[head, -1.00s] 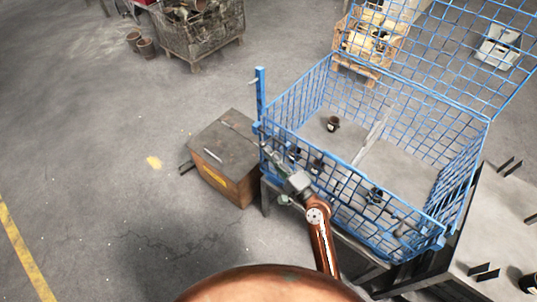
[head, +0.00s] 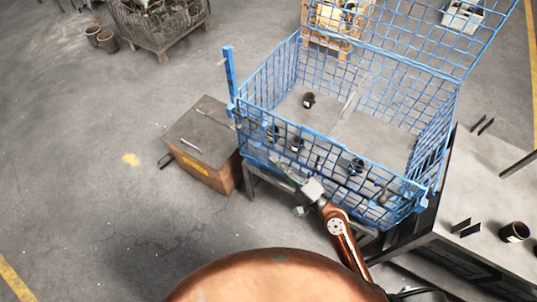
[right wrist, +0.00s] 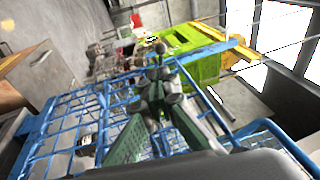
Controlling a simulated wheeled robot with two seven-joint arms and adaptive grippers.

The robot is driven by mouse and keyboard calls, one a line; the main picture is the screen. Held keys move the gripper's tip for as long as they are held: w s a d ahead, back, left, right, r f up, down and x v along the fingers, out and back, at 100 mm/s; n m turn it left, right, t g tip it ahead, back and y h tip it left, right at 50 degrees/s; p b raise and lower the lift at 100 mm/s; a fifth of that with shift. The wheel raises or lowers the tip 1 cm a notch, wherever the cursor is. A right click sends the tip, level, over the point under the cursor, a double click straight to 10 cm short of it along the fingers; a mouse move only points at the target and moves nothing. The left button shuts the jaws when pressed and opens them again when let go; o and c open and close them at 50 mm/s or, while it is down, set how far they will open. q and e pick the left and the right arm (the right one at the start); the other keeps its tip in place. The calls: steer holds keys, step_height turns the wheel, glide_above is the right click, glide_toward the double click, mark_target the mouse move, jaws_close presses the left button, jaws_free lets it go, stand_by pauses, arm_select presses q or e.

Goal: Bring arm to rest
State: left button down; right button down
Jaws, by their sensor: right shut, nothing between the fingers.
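My right arm comes up from the bottom of the head view. Its right gripper (head: 285,171) is outside the front wall of the blue wire basket (head: 325,148), near its lower left part. I cannot tell whether it touches the mesh. The right wrist view shows the gripper (right wrist: 160,75) with its green fingers together and nothing held between them. Blue mesh fills much of the space around and behind the fingers there. My left gripper is not in view.
Several dark cylindrical parts, one a dark cup (head: 309,100), lie in the basket. A wooden box (head: 203,140) stands left of it. A grey table (head: 490,200) with another dark part (head: 514,232) is at right. Open floor lies at left.

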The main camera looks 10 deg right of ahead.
steer(key=shift+s+d, duration=0.1)
steer(key=shift+s, duration=0.05)
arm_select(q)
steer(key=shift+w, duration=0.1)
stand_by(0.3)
